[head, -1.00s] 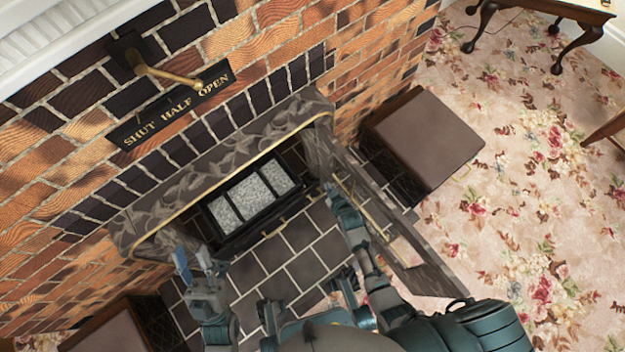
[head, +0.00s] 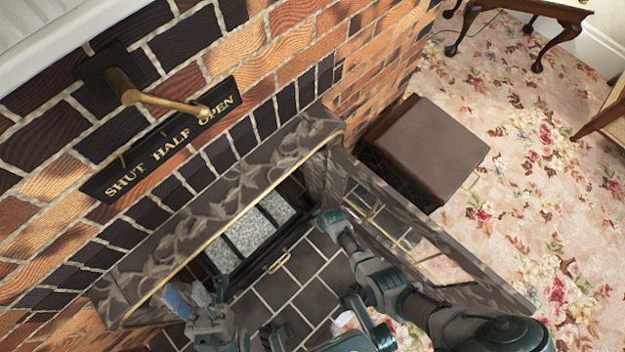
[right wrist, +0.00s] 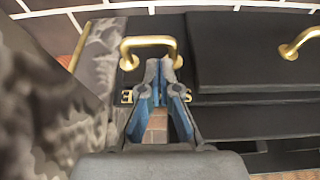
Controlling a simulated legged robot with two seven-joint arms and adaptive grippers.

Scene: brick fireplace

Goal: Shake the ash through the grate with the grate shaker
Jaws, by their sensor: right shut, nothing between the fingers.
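The grate (head: 247,232) shows as grey speckled panels in a black frame inside the fireplace. A brass handle (head: 279,262) is on the black front below it. In the right wrist view, one brass handle (right wrist: 149,41) stands straight ahead and another (right wrist: 301,42) is at the right edge. My left gripper (head: 190,296) is open and empty at the lower left.
A brass lever (head: 165,101) is on the bricks above a SHUT HALF OPEN plate (head: 165,145), pointing near OPEN. The marble surround (head: 225,185) frames the opening closely.

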